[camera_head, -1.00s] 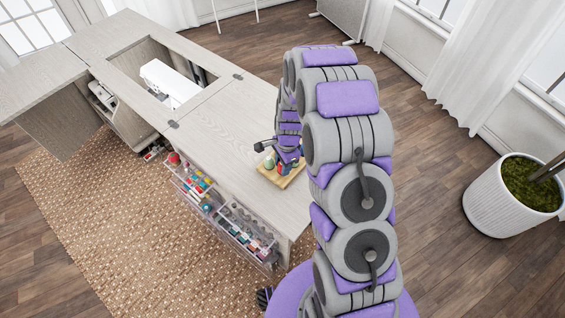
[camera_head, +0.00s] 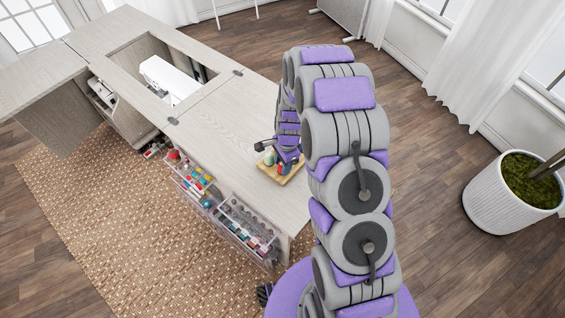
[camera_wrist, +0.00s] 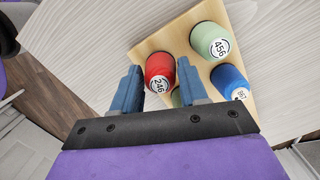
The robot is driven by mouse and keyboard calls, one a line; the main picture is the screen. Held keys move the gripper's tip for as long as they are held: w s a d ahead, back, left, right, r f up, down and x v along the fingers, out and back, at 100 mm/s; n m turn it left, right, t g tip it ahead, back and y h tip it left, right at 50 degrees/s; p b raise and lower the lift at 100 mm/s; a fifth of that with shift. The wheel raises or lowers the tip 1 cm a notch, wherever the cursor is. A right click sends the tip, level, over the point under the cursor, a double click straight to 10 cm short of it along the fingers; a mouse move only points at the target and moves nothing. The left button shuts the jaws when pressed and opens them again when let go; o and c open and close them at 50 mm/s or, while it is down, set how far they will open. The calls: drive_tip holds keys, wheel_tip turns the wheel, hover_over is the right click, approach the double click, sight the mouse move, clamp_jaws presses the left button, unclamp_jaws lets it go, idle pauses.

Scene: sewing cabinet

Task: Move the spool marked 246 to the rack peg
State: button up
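The red spool marked 246 (camera_wrist: 159,72) is on the wooden board (camera_wrist: 150,43) in the wrist view. My gripper (camera_wrist: 159,66) has its two blue fingers apart, one on each side of the red spool, with no clear grip on it. A green spool marked 456 (camera_wrist: 211,41) and a blue spool (camera_wrist: 229,81) stand to the right on the same board. Another green spool is mostly hidden behind the right finger. In the head view the board (camera_head: 292,178) lies near the cabinet's end, partly behind my gripper (camera_head: 287,160). I cannot make out a rack peg.
The pale wooden cabinet top (camera_head: 225,130) is clear to the left of the board. A white sewing machine (camera_head: 168,80) sits in the cabinet opening. Clear bins (camera_head: 245,235) with colourful supplies hang on the cabinet's front side. A potted plant (camera_head: 510,195) stands at far right.

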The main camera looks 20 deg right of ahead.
drive_tip(key=o, duration=0.4)
drive_tip(key=shift+o, duration=0.2)
wheel_tip(320, 180, up, 17)
drive_tip(key=d+p, duration=0.2)
drive_tip(key=p, duration=0.1)
drive_tip(key=shift+w, duration=0.25)
drive_tip(key=shift+r, duration=0.1)
